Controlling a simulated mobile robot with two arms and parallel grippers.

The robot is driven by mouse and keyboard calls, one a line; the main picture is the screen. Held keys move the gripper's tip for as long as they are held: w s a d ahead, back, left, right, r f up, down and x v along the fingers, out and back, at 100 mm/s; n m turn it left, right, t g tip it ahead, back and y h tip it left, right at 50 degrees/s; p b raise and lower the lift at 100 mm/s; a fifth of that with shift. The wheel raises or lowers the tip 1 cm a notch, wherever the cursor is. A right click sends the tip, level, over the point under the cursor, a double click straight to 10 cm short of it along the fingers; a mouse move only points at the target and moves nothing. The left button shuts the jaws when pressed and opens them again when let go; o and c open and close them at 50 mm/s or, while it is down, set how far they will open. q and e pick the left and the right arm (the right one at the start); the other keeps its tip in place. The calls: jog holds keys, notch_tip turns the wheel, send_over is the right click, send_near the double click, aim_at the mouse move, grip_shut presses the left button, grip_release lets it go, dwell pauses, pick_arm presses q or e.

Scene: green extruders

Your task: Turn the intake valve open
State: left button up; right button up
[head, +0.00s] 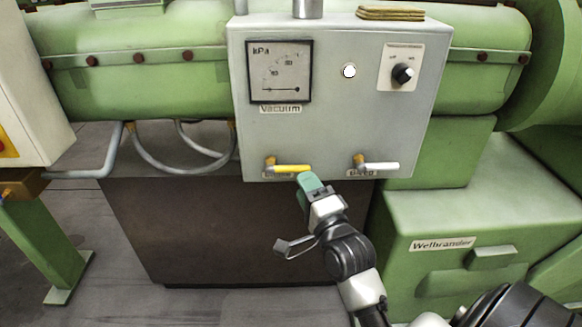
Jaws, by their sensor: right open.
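A grey control box (330,130) fills the upper middle of the head view. Low on its front are two small valves with brass stems: one with a yellow lever (293,168) at left, one with a white lever (381,165) at right. Both levers lie about level, pointing right. The labels under them are partly covered or too small to read surely. My right gripper (309,181) has its green fingertips just below the tip of the yellow lever; I cannot tell whether they touch it. It is open. My left gripper is not in view.
A kPa gauge (280,71) labelled Vacuum, a white round button (349,71) and a black rotary knob (402,73) sit higher on the box. Green machinery (130,70) stands behind. A green block (470,235) fills the lower right.

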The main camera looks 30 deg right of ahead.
aim_at(294, 166)
jog(key=x, duration=0.6)
jog(key=shift+w+p, duration=0.1)
jog(key=shift+p, duration=0.2)
jog(key=shift+c, duration=0.2)
grip_shut()
